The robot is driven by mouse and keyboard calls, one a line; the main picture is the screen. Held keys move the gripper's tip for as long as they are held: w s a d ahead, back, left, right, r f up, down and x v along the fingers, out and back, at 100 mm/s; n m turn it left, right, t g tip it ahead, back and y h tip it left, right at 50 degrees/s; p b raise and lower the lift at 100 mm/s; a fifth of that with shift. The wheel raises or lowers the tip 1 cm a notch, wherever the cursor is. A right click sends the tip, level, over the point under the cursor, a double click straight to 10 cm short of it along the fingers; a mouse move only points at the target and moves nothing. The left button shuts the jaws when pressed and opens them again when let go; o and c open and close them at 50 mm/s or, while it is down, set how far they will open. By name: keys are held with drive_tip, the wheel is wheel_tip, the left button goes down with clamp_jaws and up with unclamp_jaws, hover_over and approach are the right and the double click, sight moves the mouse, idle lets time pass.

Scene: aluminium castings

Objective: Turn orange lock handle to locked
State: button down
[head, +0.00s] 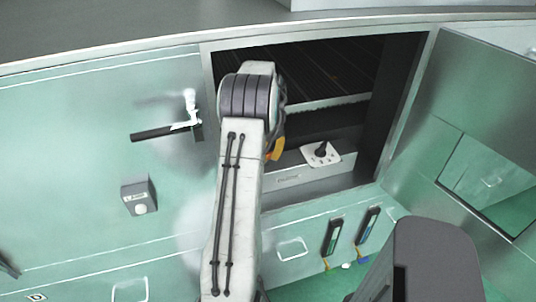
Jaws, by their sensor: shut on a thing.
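A small orange piece, which looks like part of the orange lock handle (277,149), shows just right of my arm, low in front of the open compartment. My gripper (276,128) is mostly hidden behind my own wrist and forearm. Only a dark edge of it shows, right above the orange piece. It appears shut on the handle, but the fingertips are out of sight. Most of the handle, its mount and any lock marks are hidden, so its turn angle cannot be told.
The machine's compartment (395,110) is open, with its windowed door (450,150) swung right. A white plate with a black knob (321,152) sits inside. Left on the green panel are a black bar handle (160,133) and a grey button box (138,195). Two dark-handled tools (333,236) (368,225) hang below.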

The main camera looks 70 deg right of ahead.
drive_tip(key=shift+f+m, duration=0.1)
drive_tip(key=shift+m, duration=0.3)
drive_tip(key=c, duration=1.1)
unclamp_jaws()
drive_tip(key=shift+n, duration=0.3)
